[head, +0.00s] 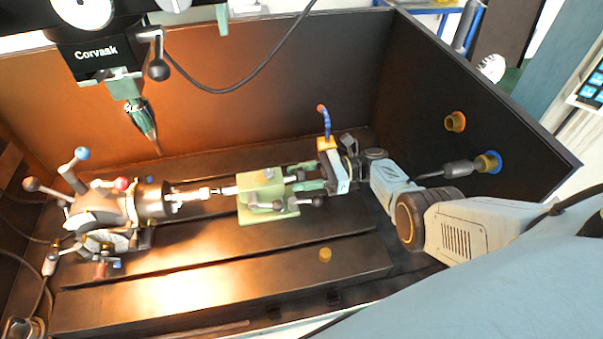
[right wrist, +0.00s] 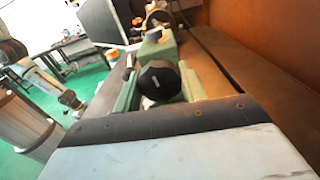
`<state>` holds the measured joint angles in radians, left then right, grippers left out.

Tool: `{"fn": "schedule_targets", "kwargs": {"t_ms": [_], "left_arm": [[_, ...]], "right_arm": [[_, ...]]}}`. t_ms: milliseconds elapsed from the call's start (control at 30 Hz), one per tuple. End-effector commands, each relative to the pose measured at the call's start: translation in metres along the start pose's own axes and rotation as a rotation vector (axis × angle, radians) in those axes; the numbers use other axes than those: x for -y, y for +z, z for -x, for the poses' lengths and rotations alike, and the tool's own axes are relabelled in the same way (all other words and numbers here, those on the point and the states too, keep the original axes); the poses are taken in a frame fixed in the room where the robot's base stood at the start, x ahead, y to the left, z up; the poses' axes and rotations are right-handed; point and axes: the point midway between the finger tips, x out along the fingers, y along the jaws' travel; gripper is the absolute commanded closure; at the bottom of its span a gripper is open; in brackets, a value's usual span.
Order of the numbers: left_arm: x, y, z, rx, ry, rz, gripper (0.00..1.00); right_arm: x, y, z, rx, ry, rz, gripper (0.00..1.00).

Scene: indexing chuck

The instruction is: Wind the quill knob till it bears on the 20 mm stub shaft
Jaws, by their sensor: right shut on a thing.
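The bright stub shaft (head: 190,196) sticks out to the right from the chuck (head: 150,200). The pale green tailstock (head: 262,188) stands to its right, its thin quill point (head: 228,190) facing the shaft. The two ends lie close together; I cannot tell whether they touch. In the right wrist view the dark, many-sided quill knob (right wrist: 159,82), with a white mark on its face, sits between my green fingers. My right gripper (head: 309,176) is shut on the knob behind the tailstock. In the head view the fingers largely hide the knob. My left gripper is not in view.
Dark walls enclose the slotted bed (head: 210,285). A tailstock lever with a black ball (head: 318,201) sticks out near my right fingers. A blue hose (head: 326,122) rises behind my gripper. A drill-like spindle (head: 140,118) hangs above the chuck.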

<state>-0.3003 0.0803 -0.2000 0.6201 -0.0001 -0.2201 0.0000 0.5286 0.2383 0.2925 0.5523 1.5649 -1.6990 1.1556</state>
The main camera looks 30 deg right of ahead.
Motion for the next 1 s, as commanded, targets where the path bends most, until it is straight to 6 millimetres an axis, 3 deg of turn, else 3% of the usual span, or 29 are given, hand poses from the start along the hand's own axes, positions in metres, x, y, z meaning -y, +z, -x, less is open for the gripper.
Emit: {"fn": "schedule_targets", "kwargs": {"t_ms": [300,800,833,1000], "left_arm": [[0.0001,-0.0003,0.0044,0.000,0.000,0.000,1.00],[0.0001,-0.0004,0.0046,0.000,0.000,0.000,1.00],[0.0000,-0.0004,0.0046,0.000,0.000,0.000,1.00],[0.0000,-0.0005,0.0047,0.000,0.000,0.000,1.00]], "right_arm": [[-0.0004,-0.0002,0.0001,0.000,0.000,-0.111,0.81],[-0.0006,-0.0009,0.0002,-0.001,0.001,-0.128,0.81],[-0.0006,-0.0010,0.0002,-0.001,0.000,-0.128,0.57],[-0.0005,-0.0008,0.0002,-0.001,0.000,-0.127,0.37]]}}
